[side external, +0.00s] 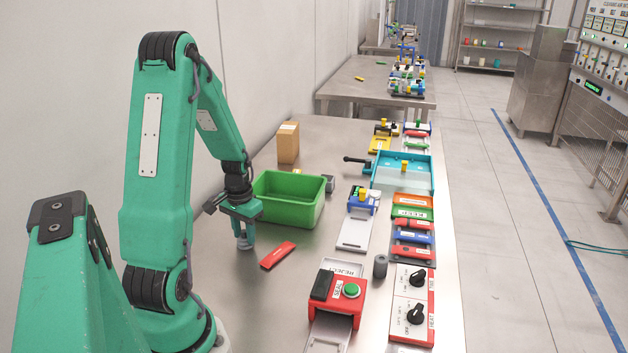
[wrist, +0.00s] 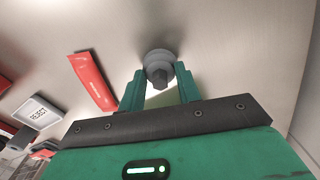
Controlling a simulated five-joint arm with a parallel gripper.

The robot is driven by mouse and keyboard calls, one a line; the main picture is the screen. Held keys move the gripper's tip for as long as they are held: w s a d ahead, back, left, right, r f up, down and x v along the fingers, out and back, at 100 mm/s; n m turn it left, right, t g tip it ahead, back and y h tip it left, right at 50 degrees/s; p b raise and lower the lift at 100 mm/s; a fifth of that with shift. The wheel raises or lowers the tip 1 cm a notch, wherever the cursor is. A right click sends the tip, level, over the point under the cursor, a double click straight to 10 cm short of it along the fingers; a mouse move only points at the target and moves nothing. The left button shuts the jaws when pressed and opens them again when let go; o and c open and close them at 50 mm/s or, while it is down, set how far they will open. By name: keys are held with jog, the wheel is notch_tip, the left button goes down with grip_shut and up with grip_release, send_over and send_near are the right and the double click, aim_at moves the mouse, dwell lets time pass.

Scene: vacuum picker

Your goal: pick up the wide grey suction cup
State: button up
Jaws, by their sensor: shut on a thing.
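The wide grey suction cup (wrist: 159,62) is between the two green fingers of my gripper (wrist: 160,85) in the wrist view. It has a round grey rim and a darker hexagonal fitting facing the camera. In the side external view my gripper (side external: 244,236) points down to the metal table, and the grey cup (side external: 245,248) shows at its fingertips, low at the table. My gripper is shut on the cup. Whether the cup touches the table I cannot tell.
A red packet (side external: 278,255) lies just right of my gripper, also in the wrist view (wrist: 92,80). A green bin (side external: 290,200) stands behind. A red seal box (side external: 338,298), a reject plate (wrist: 38,113) and a dark cylinder (side external: 380,266) are to the right.

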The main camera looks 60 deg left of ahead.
aim_at(244, 231)
jog(key=shift+r, duration=0.15)
jog(key=shift+r, duration=0.45)
notch_tip(244, 231, up, 3)
jog(key=shift+f, duration=0.1)
jog(key=w+d+r, duration=0.4)
jog(key=d+r, duration=0.3)
jog(key=d, duration=0.4)
jog(key=shift+a, duration=0.1)
